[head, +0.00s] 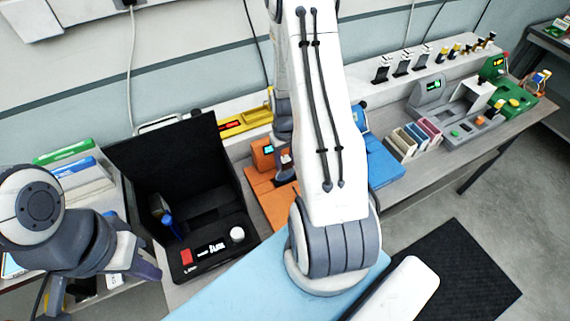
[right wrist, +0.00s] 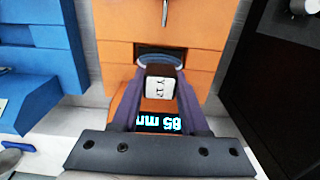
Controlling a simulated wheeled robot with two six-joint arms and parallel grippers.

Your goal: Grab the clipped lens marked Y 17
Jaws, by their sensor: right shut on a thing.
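The clipped lens (right wrist: 161,88) has a dark clip with a white label. The label's small print looks like Y 17, seen at a slant. It is at a dark slot in the front of an orange unit (right wrist: 115,75), with a bluish rim behind it. My right gripper (right wrist: 161,72) is shut on it, one finger on each side. In the head view my right arm hides most of the orange unit (head: 262,153) and the lens. My left gripper (head: 102,285) is at the lower left, empty, its fingers apart.
A lit display (right wrist: 160,124) reads 85 mm upside down below the lens. A blue unit (right wrist: 40,70) stands beside the orange one. An open black case (head: 222,218) lies left of it. Grey and green units (head: 470,120) stand further right on the bench.

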